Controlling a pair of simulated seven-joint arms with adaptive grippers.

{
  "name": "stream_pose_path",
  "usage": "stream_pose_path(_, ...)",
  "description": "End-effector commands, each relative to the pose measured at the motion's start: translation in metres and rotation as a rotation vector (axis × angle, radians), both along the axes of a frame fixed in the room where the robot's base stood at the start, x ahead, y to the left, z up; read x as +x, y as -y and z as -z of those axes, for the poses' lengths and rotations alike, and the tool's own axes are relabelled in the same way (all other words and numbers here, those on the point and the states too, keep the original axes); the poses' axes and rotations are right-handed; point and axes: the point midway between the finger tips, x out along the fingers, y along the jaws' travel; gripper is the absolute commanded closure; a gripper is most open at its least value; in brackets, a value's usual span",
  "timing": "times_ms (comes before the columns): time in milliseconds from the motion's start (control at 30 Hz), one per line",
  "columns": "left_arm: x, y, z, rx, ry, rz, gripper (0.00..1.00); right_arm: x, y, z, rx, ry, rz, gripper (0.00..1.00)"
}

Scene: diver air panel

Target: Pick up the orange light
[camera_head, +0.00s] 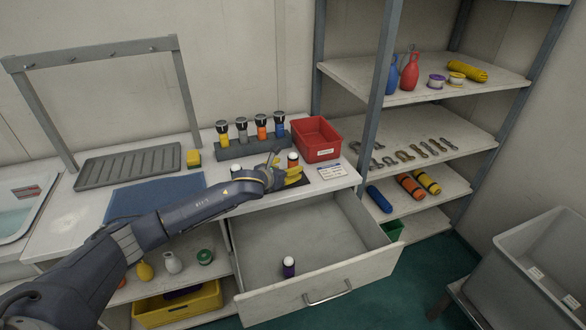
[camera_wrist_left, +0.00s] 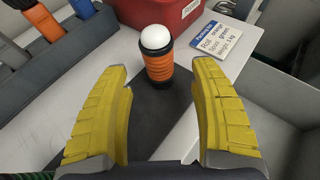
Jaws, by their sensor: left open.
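An orange light (camera_head: 292,157) with a black collar and white dome top stands upright on the counter. In the left wrist view the orange light (camera_wrist_left: 158,66) stands upright on a dark mat (camera_wrist_left: 165,123). My left gripper (camera_head: 286,170) has yellow fingers, is open and empty, and is right in front of this light. In the left wrist view the light is ahead, between the fingertips in the picture; I see no contact. Another orange torch (camera_head: 262,128) stands in a grey rack (camera_head: 250,147) behind. My right gripper is out of view.
A red bin (camera_head: 316,140) stands close behind the light, with a printed card (camera_head: 331,171) beside it. A purple light (camera_head: 288,267) stands in the open drawer (camera_head: 335,288) below. A yellow sponge (camera_head: 193,158) and a blue mat (camera_head: 156,194) lie on the counter at left.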

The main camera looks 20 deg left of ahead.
Motion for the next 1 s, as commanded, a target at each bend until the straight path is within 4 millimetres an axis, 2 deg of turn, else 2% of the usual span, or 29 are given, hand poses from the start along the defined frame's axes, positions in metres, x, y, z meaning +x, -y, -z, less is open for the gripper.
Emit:
stream_pose_path(167, 0.009, 0.001, 0.004, 0.0, -0.001, -0.002, 0.38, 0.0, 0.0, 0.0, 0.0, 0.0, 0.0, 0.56)
stream_pose_path(500, 0.041, 0.008, 0.018, -0.001, -0.001, -0.002, 0.38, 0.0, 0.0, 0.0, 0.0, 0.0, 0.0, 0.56)
stream_pose_path(933, 0.047, 0.009, 0.021, 0.0, 0.0, -0.001, 0.36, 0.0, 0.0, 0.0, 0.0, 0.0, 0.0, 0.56)
stream_pose_path(1000, 0.047, 0.009, 0.021, 0.0, 0.0, -0.001, 0.44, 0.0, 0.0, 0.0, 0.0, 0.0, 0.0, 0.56)
